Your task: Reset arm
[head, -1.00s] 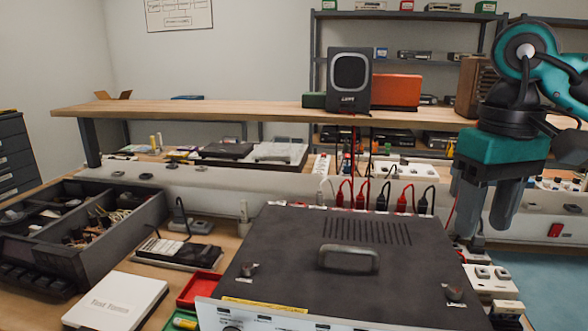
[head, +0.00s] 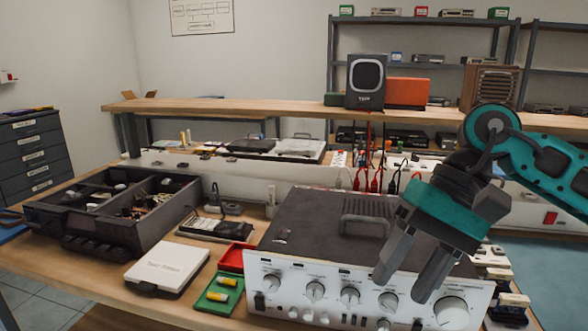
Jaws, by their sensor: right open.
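My right gripper (head: 402,285) comes in from the right of the head view. It is teal and dark grey, with its two fingers apart and nothing between them. It points down and to the left, in front of the knobbed silver face of the hifi amplifier (head: 350,291). The fingers hide part of that face and of the dark top. I cannot tell whether they touch it. The amplifier sits on the wooden bench with a handle on its top and red and black plugs behind it. My left gripper is not in view.
A black parts bin (head: 115,215), a white box (head: 167,266), a red tray (head: 235,257) and a green tray with batteries (head: 219,294) stand left of the amplifier. A raised shelf (head: 260,108) behind holds a speaker (head: 366,80) and an orange box (head: 405,92). Small dark-and-white units (head: 505,298) line the right side.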

